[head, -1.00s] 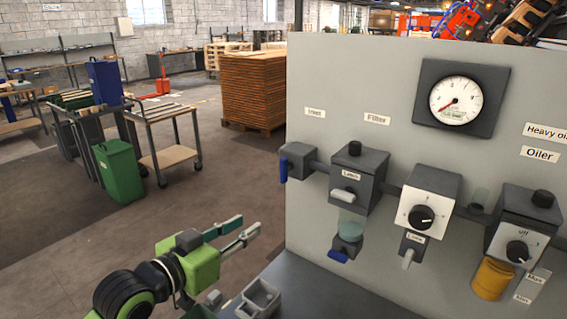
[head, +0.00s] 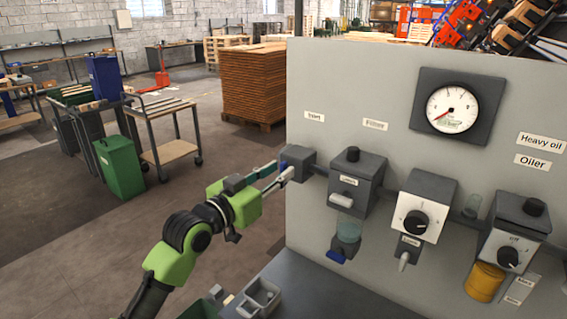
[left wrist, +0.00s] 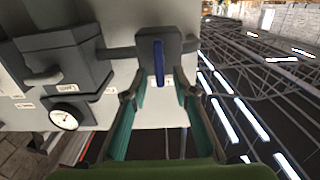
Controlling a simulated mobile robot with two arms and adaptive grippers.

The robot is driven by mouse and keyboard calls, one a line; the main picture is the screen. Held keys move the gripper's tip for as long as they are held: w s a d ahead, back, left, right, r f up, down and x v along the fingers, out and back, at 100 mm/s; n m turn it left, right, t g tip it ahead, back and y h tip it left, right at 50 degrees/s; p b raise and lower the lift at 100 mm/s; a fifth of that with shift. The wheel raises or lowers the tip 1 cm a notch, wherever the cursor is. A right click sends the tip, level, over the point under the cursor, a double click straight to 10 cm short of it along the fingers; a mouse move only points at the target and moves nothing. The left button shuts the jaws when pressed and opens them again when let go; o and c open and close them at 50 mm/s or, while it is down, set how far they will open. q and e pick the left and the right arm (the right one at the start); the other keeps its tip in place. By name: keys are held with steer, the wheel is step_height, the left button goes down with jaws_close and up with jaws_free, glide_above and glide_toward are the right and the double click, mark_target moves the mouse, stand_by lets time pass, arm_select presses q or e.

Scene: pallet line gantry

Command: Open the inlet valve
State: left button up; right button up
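The inlet valve is a dark grey block (head: 299,160) under the "Inlet" label at the left end of the panel's row. Its blue lever (left wrist: 158,62) shows whole in the left wrist view; in the head view it is mostly hidden behind my fingers. In the earlier head view it hangs downward. My left gripper (head: 280,172) is at the valve, fingers pointing at it. In the left wrist view its fingers (left wrist: 157,95) are apart, one on each side of the lever's line, with clear gaps. My right gripper is not in view.
Right of the valve on the grey panel (head: 350,85) are the filter unit (head: 357,183), a knob unit (head: 423,205), the oiler (head: 515,232) and a gauge (head: 452,108) with its needle low. Small grey bins (head: 262,297) stand below. The floor on the left is open, with carts (head: 165,130) farther back.

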arm_select(q)
steer(key=shift+x, duration=1.35)
jaws_close()
